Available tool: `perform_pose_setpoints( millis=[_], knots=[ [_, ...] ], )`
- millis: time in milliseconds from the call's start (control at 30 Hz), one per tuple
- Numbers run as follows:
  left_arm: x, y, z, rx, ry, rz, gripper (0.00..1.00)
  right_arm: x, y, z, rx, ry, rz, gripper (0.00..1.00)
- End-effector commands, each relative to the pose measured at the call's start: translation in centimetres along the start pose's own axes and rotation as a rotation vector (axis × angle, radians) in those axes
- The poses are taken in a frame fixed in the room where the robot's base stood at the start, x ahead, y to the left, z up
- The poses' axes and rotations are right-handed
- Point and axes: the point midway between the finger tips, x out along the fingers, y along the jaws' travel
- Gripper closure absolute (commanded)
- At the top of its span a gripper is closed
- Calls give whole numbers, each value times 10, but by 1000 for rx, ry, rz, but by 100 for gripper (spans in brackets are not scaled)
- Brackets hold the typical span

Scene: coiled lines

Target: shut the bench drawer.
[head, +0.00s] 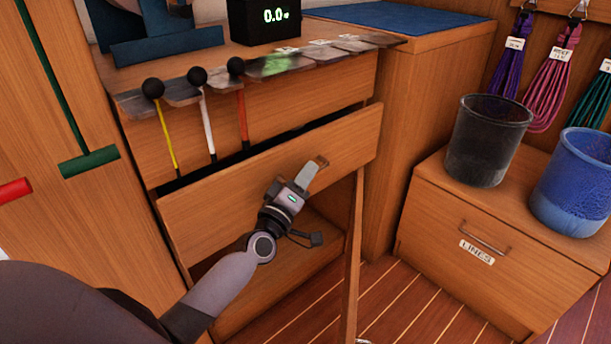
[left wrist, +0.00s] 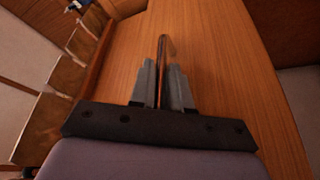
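The bench drawer (head: 250,175) stands partly open, with a dark gap behind the top edge of its wooden front. My left gripper (head: 312,173) is at the right part of the drawer front, at the bronze handle (head: 322,161). In the left wrist view the handle (left wrist: 162,60) runs between the two grey fingers (left wrist: 162,88), which sit close against both its sides. The wooden drawer front (left wrist: 225,75) fills the middle of that view. My right gripper is not in view.
Yellow, white and red rods with black balls (head: 197,77) hang in front of the bench above the drawer. A lit display box (head: 265,20) stands on the bench. At right, a black bucket (head: 485,140) and blue bucket (head: 575,185) stand on a low wooden locker (head: 430,215).

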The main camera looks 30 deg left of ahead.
Motion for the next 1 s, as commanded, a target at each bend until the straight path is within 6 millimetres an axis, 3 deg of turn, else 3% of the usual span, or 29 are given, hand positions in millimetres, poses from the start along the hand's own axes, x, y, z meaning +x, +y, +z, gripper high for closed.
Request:
perform_pose_setpoints(
  millis=[167, 433, 767, 800, 1000],
  knots=[
    [0, -2, -1, 1, 0, 0, 100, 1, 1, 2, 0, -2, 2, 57],
    [12, -25, -29, 4, 0, 0, 100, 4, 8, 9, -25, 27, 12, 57],
    [15, -26, -37, 0, 3, -3, 100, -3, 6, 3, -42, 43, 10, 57],
    [15, -26, -37, 0, 3, -3, 80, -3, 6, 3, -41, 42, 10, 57],
    [15, -26, -37, 1, 4, -3, 77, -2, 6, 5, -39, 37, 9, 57]
  ],
)
